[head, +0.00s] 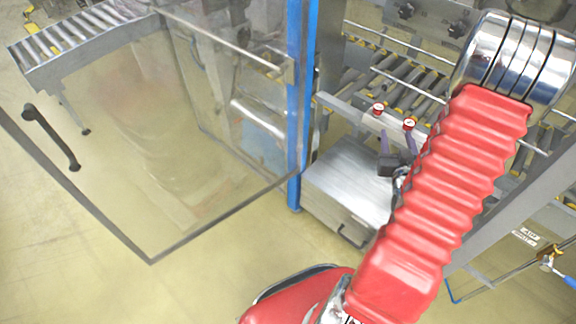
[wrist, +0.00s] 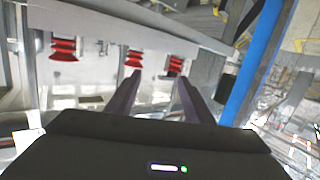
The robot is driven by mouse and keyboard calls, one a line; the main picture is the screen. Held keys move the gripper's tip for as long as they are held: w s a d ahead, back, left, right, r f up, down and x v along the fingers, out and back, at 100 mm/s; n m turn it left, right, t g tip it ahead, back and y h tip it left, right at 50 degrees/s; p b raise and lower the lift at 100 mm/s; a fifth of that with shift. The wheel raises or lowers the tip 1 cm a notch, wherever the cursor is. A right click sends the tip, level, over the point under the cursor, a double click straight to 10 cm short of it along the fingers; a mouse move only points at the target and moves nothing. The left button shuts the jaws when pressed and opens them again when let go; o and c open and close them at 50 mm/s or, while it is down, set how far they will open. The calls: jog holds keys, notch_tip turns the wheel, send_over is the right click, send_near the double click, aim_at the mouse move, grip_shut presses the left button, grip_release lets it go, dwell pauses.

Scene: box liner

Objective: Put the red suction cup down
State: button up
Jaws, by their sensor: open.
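Several red ribbed suction cups show in the wrist view in a row along a pale bar: one at the left (wrist: 64,48), a middle one (wrist: 134,58) and a right one (wrist: 174,65). In the head view two small red cups with pale round faces, a left one (head: 378,109) and a right one (head: 409,125), show on the grey bar. My gripper (wrist: 159,76) is open, its two purple fingers apart. The right cup appears between the fingertips and the middle one behind the left fingertip. I cannot tell whether either touches a finger. No cup is clearly held.
A blue post (head: 300,100) stands left of the machine, with a clear door panel (head: 150,150) swung out beside it. A metal box (head: 345,190) sits below the bar. A roller conveyor (head: 395,80) lies behind. Open floor is at the lower left.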

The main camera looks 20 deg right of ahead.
jog(key=w+a+r+n+g+y, duration=0.2)
jog(key=w+a+r, duration=0.25)
jog(key=a, duration=0.45)
jog(key=w+a+r+n+g+y, duration=0.1)
jog(key=w+a+r+g+y, duration=0.15)
jog(key=a+r, duration=0.45)
jog(key=s+a+r+n+g+y, duration=0.1)
jog(key=s+a+r+g+y, duration=0.1)
jog(key=s+a, duration=0.6)
jog(key=s+a+r+n+g+y, duration=0.1)
jog(key=s+a+r, duration=0.3)
jog(key=a, duration=1.2)
jog(key=s+y, duration=0.1)
jog(key=s, duration=0.3)
jog(key=shift+s+r+n+g, duration=0.3)
jog(key=shift+n+g, duration=0.05)
jog(key=shift+n, duration=0.05)
jog(key=shift+y, duration=0.25)
jog(key=shift+c, duration=0.6)
